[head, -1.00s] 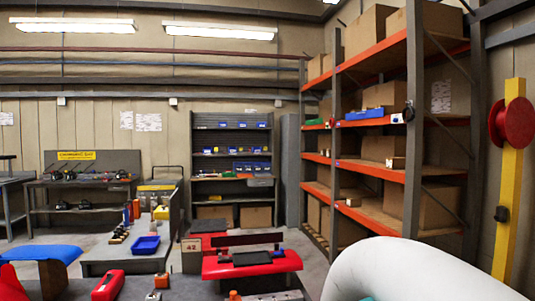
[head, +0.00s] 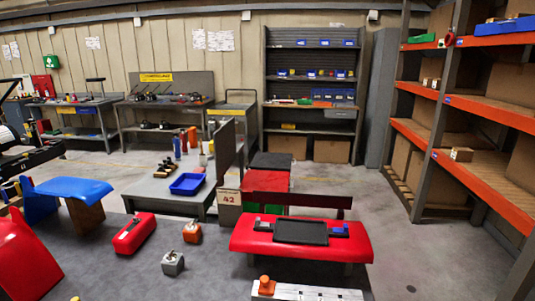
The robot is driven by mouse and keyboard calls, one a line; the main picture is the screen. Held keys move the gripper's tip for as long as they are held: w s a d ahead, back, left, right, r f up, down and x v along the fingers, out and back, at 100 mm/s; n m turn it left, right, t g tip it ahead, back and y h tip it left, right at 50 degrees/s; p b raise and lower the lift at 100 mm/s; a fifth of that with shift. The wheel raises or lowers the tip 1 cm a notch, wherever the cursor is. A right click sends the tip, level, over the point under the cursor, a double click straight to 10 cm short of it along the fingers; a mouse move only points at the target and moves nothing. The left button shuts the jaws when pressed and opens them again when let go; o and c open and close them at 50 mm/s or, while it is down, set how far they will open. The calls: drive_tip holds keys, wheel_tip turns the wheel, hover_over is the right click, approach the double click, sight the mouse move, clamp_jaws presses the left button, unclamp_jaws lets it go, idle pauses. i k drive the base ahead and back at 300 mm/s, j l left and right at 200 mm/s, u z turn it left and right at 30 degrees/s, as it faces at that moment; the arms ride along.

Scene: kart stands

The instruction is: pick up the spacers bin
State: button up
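No label reading "spacers" can be made out, so I cannot tell which bin is the spacers bin. An open blue bin (head: 188,183) sits on the low grey bench (head: 150,197) left of centre. Several small blue bins (head: 322,94) stand on the tall dark shelf unit at the back. A blue tray (head: 505,31) and a green tray (head: 422,39) lie on the upper orange rack shelf at the right. My gripper is not in view.
A red kart part with a black tray (head: 300,232) stands in front. A red toolbox (head: 134,233) and small blocks lie on a dark surface at lower left. Orange-beamed racking (head: 487,112) lines the right. Grey floor (head: 415,255) is clear between.

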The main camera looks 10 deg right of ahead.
sight(339, 74)
drive_tip(key=i+l+z, duration=0.35)
drive_tip(key=l, duration=0.35)
drive_tip(key=i+l+z, duration=0.35)
drive_tip(key=l, duration=0.3)
drive_tip(key=i+l+z, duration=0.35)
drive_tip(key=i, duration=0.25)
drive_tip(key=i+u, duration=0.2)
drive_tip(key=i, duration=0.65)
drive_tip(key=i+l+u, duration=0.2)
drive_tip(key=i, duration=2.45)
drive_tip(key=i+u, duration=0.2)
drive_tip(key=i, duration=0.7)
drive_tip(key=i+u, duration=0.2)
drive_tip(key=i, duration=2.45)
drive_tip(key=i+l+u, duration=0.1)
drive_tip(key=i, duration=1.05)
